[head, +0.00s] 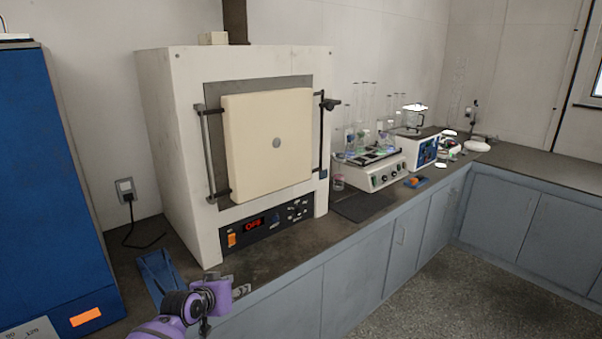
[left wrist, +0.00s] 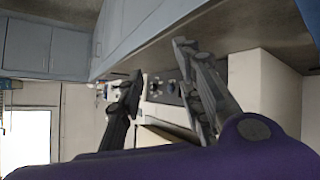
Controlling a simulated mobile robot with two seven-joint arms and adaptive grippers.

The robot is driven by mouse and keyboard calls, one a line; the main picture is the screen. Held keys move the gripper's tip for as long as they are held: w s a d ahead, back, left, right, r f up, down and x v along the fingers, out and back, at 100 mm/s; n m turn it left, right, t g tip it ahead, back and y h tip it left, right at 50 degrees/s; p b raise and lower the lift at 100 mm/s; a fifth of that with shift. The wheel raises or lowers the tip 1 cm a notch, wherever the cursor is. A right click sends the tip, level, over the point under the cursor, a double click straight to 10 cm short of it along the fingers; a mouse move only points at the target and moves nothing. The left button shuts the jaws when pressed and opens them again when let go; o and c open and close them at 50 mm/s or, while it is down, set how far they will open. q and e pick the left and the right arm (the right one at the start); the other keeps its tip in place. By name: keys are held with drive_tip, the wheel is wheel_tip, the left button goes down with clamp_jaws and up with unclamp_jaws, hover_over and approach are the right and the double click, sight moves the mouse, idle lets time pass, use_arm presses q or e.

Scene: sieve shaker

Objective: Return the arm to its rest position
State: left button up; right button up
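My left arm, purple with dark joints, comes in at the bottom left of the head view. Its gripper (head: 238,290) is near the front edge of the counter, below the furnace. In the left wrist view the gripper (left wrist: 158,62) has its two dark fingers spread apart, with nothing held between them. That view is turned well over from upright. My right arm and gripper are in neither view.
A white furnace (head: 165,130) with its cream door (head: 250,150) closed stands on the dark counter (head: 285,258). A blue cabinet (head: 45,170) is at left, a blue tray-like item (head: 158,275) beside it. A hotplate with glassware (head: 375,175) stands farther right. The floor (head: 425,290) is clear.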

use_arm(q)
drive_tip(key=w+a+r+m+t+y, duration=0.3)
drive_tip(key=w+a+r+m+t, duration=0.1)
drive_tip(key=a+r, duration=0.25)
drive_tip(key=s+d+f+n+g, duration=0.1)
drive_tip(key=s+d+f, duration=0.1)
drive_tip(key=s+f, duration=0.9)
drive_tip(key=s+d+f+n+g, duration=0.1)
drive_tip(key=s+d+f+g, duration=0.1)
drive_tip(key=s+f, duration=0.85)
drive_tip(key=s+d+f+n+g, duration=0.1)
drive_tip(key=s, duration=1.3)
drive_tip(key=s+d+f+n+g, duration=0.1)
drive_tip(key=s+f, duration=0.1)
drive_tip(key=s, duration=1.3)
drive_tip(key=shift+g, duration=0.3)
